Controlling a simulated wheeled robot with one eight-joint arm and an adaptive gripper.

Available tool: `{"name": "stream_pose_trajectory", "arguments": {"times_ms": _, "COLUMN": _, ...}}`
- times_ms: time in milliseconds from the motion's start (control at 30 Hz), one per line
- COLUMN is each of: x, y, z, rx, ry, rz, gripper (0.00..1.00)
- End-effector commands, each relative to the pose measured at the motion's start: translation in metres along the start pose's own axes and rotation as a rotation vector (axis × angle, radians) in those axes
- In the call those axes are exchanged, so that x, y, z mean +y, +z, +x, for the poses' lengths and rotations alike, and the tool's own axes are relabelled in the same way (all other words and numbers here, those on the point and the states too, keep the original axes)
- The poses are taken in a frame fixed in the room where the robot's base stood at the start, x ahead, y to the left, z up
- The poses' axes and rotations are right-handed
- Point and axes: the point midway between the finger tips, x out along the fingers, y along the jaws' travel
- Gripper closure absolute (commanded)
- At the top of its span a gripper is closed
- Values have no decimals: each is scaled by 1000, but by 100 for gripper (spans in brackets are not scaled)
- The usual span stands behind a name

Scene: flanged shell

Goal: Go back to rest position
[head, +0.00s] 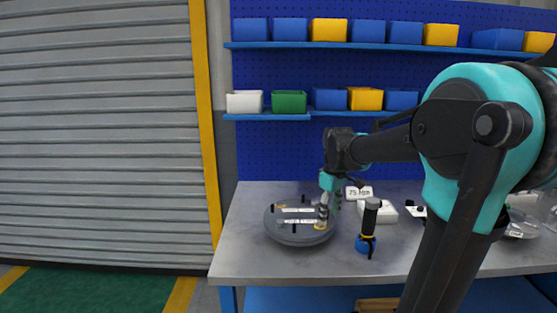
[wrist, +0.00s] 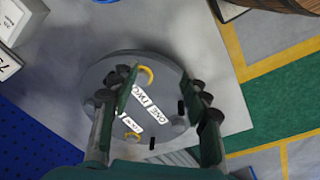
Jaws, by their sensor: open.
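My gripper (head: 330,200) is open, pointing down over the right part of the round grey flanged shell (head: 287,236) on the workbench. In the wrist view my gripper (wrist: 165,105) has its two fingers spread apart, with the grey disc (wrist: 160,65) below and between them. The disc carries white labels, yellow rings and small black pegs. Nothing is seen held between the fingers. Whether the fingertips touch the shell cannot be told.
A black and blue tool (head: 368,228) stands upright right of the shell. A white box (head: 378,212) and a "75 Nm" sign (head: 359,192) are behind it. Shelves with coloured bins (head: 289,101) hang at the back. The left bench front (head: 240,262) is clear.

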Motion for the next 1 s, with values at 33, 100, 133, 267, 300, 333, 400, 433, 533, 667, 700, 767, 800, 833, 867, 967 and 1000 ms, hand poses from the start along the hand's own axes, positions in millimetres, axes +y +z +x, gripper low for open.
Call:
{"name": "stream_pose_trajectory", "arguments": {"times_ms": 33, "x": -7, "y": 11, "z": 10, "rx": 12, "ry": 10, "rz": 45, "gripper": 53}}
{"name": "stream_pose_trajectory", "arguments": {"times_ms": 100, "x": -15, "y": 24, "z": 24, "rx": 32, "ry": 26, "rz": 116, "gripper": 53}}
{"name": "stream_pose_trajectory", "arguments": {"times_ms": 133, "x": -20, "y": 31, "z": 31, "rx": 41, "ry": 32, "rz": 150, "gripper": 53}}
{"name": "stream_pose_trajectory", "arguments": {"times_ms": 267, "x": -45, "y": 68, "z": 66, "rx": 96, "ry": 65, "rz": 331, "gripper": 53}}
{"name": "stream_pose_trajectory", "arguments": {"times_ms": 300, "x": -54, "y": 82, "z": 79, "rx": 118, "ry": 75, "rz": 397, "gripper": 53}}
{"name": "stream_pose_trajectory", "arguments": {"times_ms": 333, "x": -62, "y": 93, "z": 88, "rx": 135, "ry": 82, "rz": 448, "gripper": 53}}
{"name": "stream_pose_trajectory", "arguments": {"times_ms": 400, "x": -80, "y": 116, "z": 109, "rx": 175, "ry": 95, "rz": 558, "gripper": 53}}
{"name": "stream_pose_trajectory", "arguments": {"times_ms": 433, "x": -87, "y": 124, "z": 116, "rx": 190, "ry": 99, "rz": 599, "gripper": 53}}
{"name": "stream_pose_trajectory", "arguments": {"times_ms": 533, "x": -103, "y": 145, "z": 133, "rx": 229, "ry": 107, "rz": 704, "gripper": 53}}
{"name": "stream_pose_trajectory", "arguments": {"times_ms": 667, "x": -113, "y": 157, "z": 143, "rx": 254, "ry": 110, "rz": 768, "gripper": 53}}
{"name": "stream_pose_trajectory", "arguments": {"times_ms": 700, "x": -114, "y": 158, "z": 144, "rx": 256, "ry": 110, "rz": 775, "gripper": 53}}
{"name": "stream_pose_trajectory", "arguments": {"times_ms": 767, "x": -114, "y": 159, "z": 144, "rx": 258, "ry": 110, "rz": 778, "gripper": 53}}
{"name": "stream_pose_trajectory", "arguments": {"times_ms": 800, "x": -114, "y": 158, "z": 144, "rx": 258, "ry": 110, "rz": 778, "gripper": 53}}
{"name": "stream_pose_trajectory", "arguments": {"times_ms": 833, "x": -114, "y": 158, "z": 144, "rx": 257, "ry": 110, "rz": 777, "gripper": 53}}
{"name": "stream_pose_trajectory", "arguments": {"times_ms": 867, "x": -114, "y": 158, "z": 144, "rx": 257, "ry": 110, "rz": 777, "gripper": 53}}
{"name": "stream_pose_trajectory", "arguments": {"times_ms": 967, "x": -114, "y": 158, "z": 144, "rx": 257, "ry": 110, "rz": 776, "gripper": 53}}
{"name": "stream_pose_trajectory", "arguments": {"times_ms": 1000, "x": -114, "y": 158, "z": 144, "rx": 257, "ry": 110, "rz": 776, "gripper": 53}}
